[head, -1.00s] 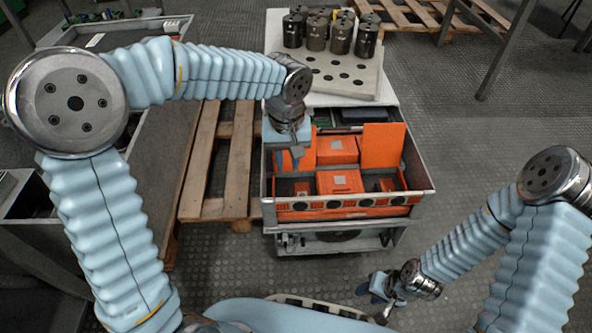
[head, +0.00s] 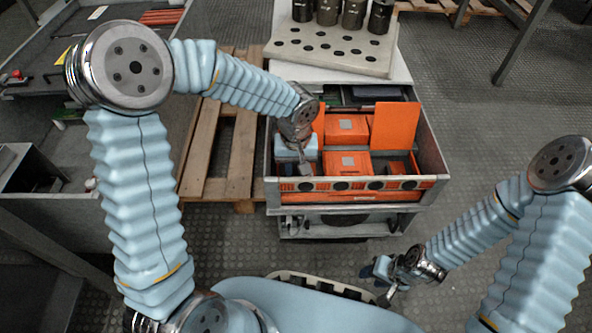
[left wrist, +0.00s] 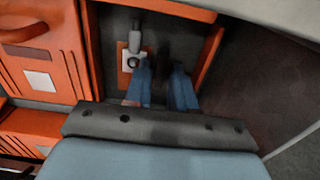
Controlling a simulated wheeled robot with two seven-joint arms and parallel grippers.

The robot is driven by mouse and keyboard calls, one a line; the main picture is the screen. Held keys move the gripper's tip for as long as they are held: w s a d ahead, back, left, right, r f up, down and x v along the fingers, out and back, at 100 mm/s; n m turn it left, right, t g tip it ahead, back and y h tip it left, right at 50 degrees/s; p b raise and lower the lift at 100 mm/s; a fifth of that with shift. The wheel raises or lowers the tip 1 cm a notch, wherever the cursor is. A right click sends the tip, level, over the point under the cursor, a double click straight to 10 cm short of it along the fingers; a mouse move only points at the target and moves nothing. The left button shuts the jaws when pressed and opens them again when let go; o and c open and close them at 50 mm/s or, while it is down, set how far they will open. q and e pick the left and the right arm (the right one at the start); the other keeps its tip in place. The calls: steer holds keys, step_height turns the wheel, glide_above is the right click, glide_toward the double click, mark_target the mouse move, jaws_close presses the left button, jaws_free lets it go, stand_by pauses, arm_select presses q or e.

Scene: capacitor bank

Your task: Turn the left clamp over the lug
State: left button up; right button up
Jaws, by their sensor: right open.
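My left gripper (head: 306,170) is down inside the left front part of the grey crate (head: 436,158). In the left wrist view its two blue fingers (left wrist: 163,88) are apart, with nothing seen between them. Just beyond the left finger is a small grey upright piece, which looks like the clamp (left wrist: 134,42), with a round dark-centred part at its foot on an orange and white base. I cannot make out the lug separately. In the head view my arm hides this spot. My right gripper (head: 388,284) is open and empty, outside the crate near my base.
Orange boxes (head: 347,164) fill the crate's middle, and an orange panel (head: 394,126) stands at the right. An orange wall is close to the right of my left fingers. A plate with holes (head: 335,50) and dark cylinders (head: 352,14) lie behind. A wooden pallet (head: 213,165) is left.

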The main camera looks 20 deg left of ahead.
arm_select(q)
steer(key=shift+f, duration=0.1)
jaws_close()
steer(key=shift+m, duration=0.3)
steer(key=m+p, duration=0.1)
steer(key=m, duration=0.2)
steer(key=shift+m, duration=0.4)
steer(key=m+p, duration=0.1)
steer(key=m, duration=0.2)
steer(key=shift+m, duration=0.3)
steer(key=m+p, duration=0.2)
steer(key=m, duration=0.2)
steer(key=shift+m, duration=0.3)
steer(key=m+p, duration=0.2)
steer(key=m, duration=0.3)
steer(key=shift+m, duration=0.3)
